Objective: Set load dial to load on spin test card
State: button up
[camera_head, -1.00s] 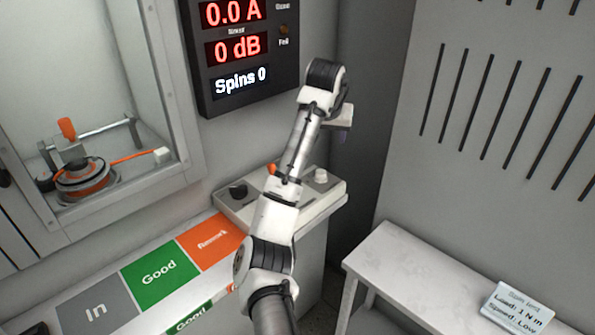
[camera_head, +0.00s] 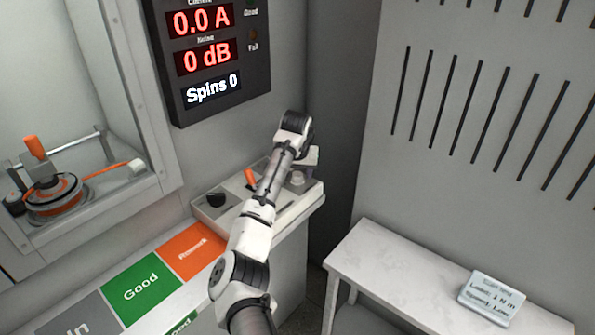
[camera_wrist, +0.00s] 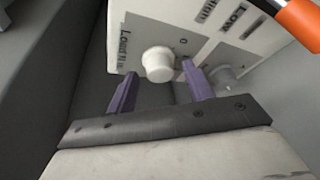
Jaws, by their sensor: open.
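The load dial (camera_wrist: 158,64) is a round white knob on the pale control box, beside a "Load N m" label in the wrist view. It also shows in the head view (camera_head: 297,179). My gripper (camera_wrist: 160,78) is open, its two purple fingers pointing toward the dial, which appears just beyond and between the fingertips. I cannot tell if they touch it. In the head view my gripper (camera_head: 311,157) is just above the dial, partly hidden by my wrist. The spin test card (camera_head: 492,297) lies on the side table; it reads "Load: 1 N m, Speed: Low".
An orange lever (camera_head: 251,178) and a black knob (camera_head: 215,199) are on the same control box (camera_head: 235,214). A greyish knob (camera_wrist: 223,77) sits beside the right finger. The display (camera_head: 208,55) hangs above. The side table (camera_head: 390,272) is otherwise clear.

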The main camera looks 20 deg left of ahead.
jog(key=shift+w+f, duration=0.15)
jog(key=shift+f, duration=0.15)
jog(key=c, duration=1)
jog(key=shift+m+p, duration=0.3)
jog(key=shift+a+r+m+h+p, duration=0.15)
jog(key=shift+m+h+p, duration=0.65)
jog(key=shift+m, duration=0.4)
jog(key=m+p, duration=0.1)
jog(key=m, duration=0.1)
jog(key=m+h, duration=0.1)
jog(key=m, duration=0.1)
jog(key=shift+a+m+h+p, duration=0.15)
jog(key=shift+m+h+p, duration=0.15)
jog(key=shift+p, duration=0.1)
